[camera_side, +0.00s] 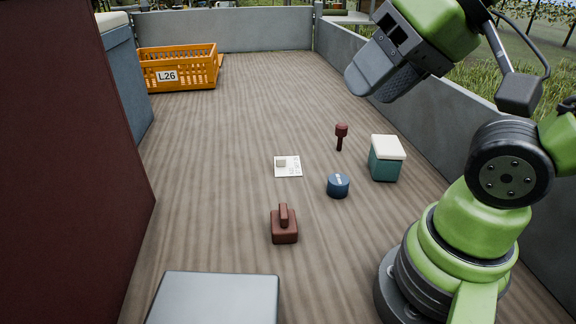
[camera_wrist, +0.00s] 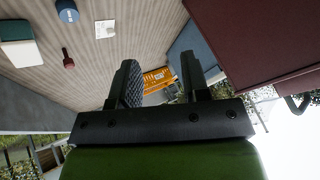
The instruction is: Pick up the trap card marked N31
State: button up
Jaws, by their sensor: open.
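A small white card (camera_side: 293,171) lies flat on the wooden floor near the middle of the side view. It bears a small greyish patch and faint print; I cannot read a mark such as N31. The card also shows at the top of the wrist view (camera_wrist: 105,29). My gripper (camera_side: 374,88) is raised at the upper right of the side view, well above the floor and apart from the card. In the wrist view its two fingers (camera_wrist: 160,78) are spread with nothing between them.
A blue round tin (camera_side: 338,186), a teal box with white lid (camera_side: 386,160), a dark-red-headed tool (camera_side: 341,135) and a red handled block (camera_side: 284,229) stand around the card. An orange crate marked L26 (camera_side: 205,75) sits at the back left. Grey walls (camera_side: 230,30) edge the floor.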

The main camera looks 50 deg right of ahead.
jog(key=o, duration=0.3)
jog(key=m+g+h, duration=0.4)
jog(key=m+h, duration=0.1)
jog(key=m, duration=0.1)
send_over(281, 158)
jog(key=s+a, duration=0.2)
notch_tip(281, 158, down, 25)
jog(key=shift+r, duration=0.15)
jog(key=shift+x, duration=3.1)
